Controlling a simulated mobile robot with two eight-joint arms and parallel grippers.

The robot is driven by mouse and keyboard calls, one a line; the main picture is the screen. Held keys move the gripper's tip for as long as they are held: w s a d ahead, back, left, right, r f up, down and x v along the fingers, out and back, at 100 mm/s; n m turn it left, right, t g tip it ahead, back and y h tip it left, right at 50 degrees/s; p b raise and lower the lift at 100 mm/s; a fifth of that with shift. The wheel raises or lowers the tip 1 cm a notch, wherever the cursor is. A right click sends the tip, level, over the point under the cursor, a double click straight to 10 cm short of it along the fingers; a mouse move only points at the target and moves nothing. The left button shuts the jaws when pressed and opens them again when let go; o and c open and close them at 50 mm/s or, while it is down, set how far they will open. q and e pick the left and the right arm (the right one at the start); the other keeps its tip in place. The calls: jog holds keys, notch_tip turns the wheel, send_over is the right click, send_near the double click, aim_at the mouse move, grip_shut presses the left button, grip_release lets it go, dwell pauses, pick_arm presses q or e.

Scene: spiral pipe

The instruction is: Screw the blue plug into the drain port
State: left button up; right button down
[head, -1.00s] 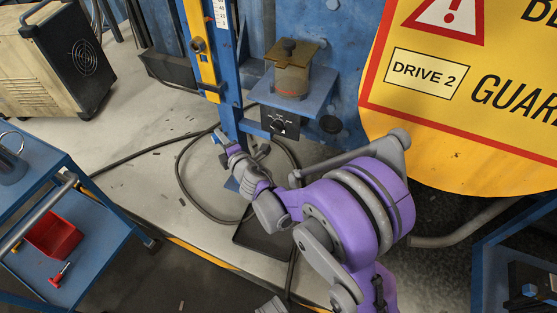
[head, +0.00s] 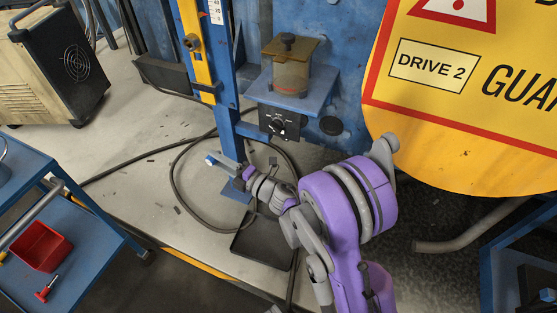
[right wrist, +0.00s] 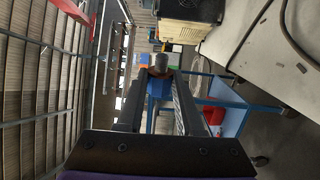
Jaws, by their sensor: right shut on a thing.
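My right gripper (head: 222,162) is in the middle of the head view, beside the foot of the blue post and above the grey floor. It is shut on the blue plug (right wrist: 158,86), whose grey rounded end (right wrist: 160,62) sticks out past the fingertips in the right wrist view. In the head view the plug shows as a small blue and pale tip (head: 211,159) pointing left. I cannot make out the drain port in either view. My left gripper is not clearly seen.
A blue bracket (head: 310,95) with a clear cup stands behind the gripper, above a black dial box (head: 279,124). A black tray (head: 262,244) and a looping cable lie on the floor. A blue cart (head: 95,270) with a red bin (head: 40,246) is at left. A yellow guard (head: 440,150) is at right.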

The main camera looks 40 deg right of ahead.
jog(key=s+d+f+n+y, duration=0.1)
jog(key=d+f, duration=0.3)
jog(key=d, duration=0.5)
jog(key=s+d+f+g+y, duration=0.1)
jog(key=s+d+f, duration=0.2)
jog(key=d, duration=0.5)
jog(key=shift+s+d+f+n+y, duration=0.3)
jog(key=shift+s+d+f+n, duration=0.1)
jog(key=shift+s, duration=0.35)
jog(key=shift+s, duration=0.1)
jog(key=shift+w+d, duration=0.45)
jog(key=shift+d, duration=0.4)
jog(key=shift+w+d, duration=0.45)
jog(key=shift+d, duration=0.4)
jog(key=shift+w+d, duration=0.45)
jog(key=shift+d, duration=0.4)
jog(key=shift+w+d, duration=0.35)
jog(key=shift+d, duration=0.3)
jog(key=shift+w+d, duration=0.3)
jog(key=shift+d, duration=0.3)
